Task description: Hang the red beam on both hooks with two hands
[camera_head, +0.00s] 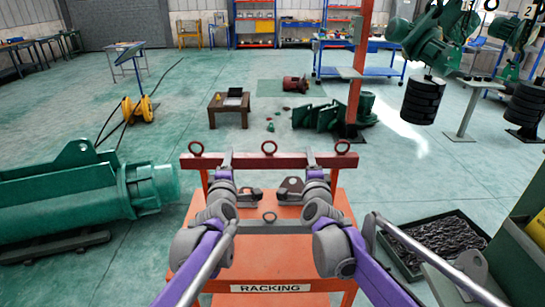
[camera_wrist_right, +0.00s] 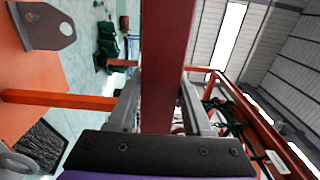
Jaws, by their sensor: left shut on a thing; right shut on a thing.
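The red beam (camera_head: 290,160) lies level across the orange racking stand, with three ring eyes along its top. It also fills the middle of the right wrist view (camera_wrist_right: 166,60). My left gripper (camera_head: 225,160) is shut on the beam between its left and middle rings. My right gripper (camera_head: 312,160) is shut on it between the middle and right rings; its fingers show on either side of the beam in the wrist view. I cannot tell whether the beam touches the stand's uprights. I cannot make out the two hooks in either view.
The orange racking stand (camera_head: 262,252) has grey lugged parts on top. A large green machine (camera_head: 75,200) lies at left. A chain-filled tray (camera_head: 440,240) is at right. A red column (camera_head: 361,70) rises beyond the beam. Green hoists (camera_head: 430,45) are at upper right.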

